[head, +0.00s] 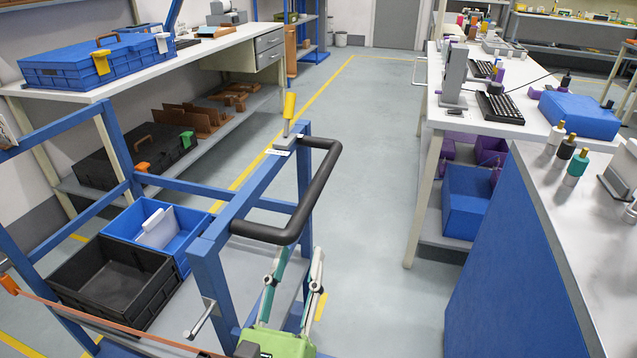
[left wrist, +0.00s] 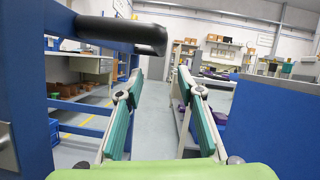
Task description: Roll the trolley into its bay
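The trolley (head: 222,240) has a blue frame and stands at the left in the head view. Its black handle (head: 316,190) sticks out to the right from the top rail. The handle also shows at the upper left of the left wrist view (left wrist: 118,32). My left gripper (head: 297,257) is just below the handle's near end, apart from it. Its two fingers are spread with nothing between them; they also show in the left wrist view (left wrist: 161,75). My right gripper is not in view. I cannot tell which floor area is the bay.
On the trolley are a black crate (head: 72,300) and a blue crate (head: 192,226). A workbench (head: 200,55) lines the left, with a yellow floor line (head: 335,78) beyond the trolley. Benches (head: 445,115) stand at the right. The grey aisle (head: 365,150) between is clear.

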